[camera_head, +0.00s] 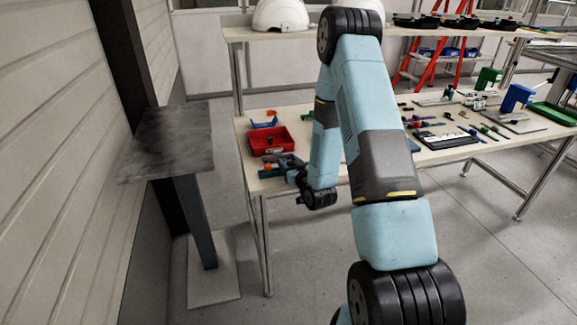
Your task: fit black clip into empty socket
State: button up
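My arm reaches from the bottom right up and back down to the workbench (335,165). My gripper (280,165) is at the left front of the bench, beside the near right corner of the red tray (270,141). It is small and dark here, and I cannot tell whether its fingers are open or shut or hold anything. Small dark items lie in the red tray; I cannot tell whether one is the black clip. I cannot make out the empty socket. White helmet shells (281,15) stand on the upper shelf, cut off by the top edge; another is partly behind my arm.
A blue tool (264,123) lies behind the tray. Several hand tools and a black-and-white case (445,137) lie on the bench's right. A green vise (488,80) and blue vise (515,97) stand farther right. A dark-topped stand (170,140) is at left. A red ladder (428,65) stands behind.

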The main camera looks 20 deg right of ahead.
jog(key=shift+d, duration=0.1)
grip_shut()
dwell(0.4)
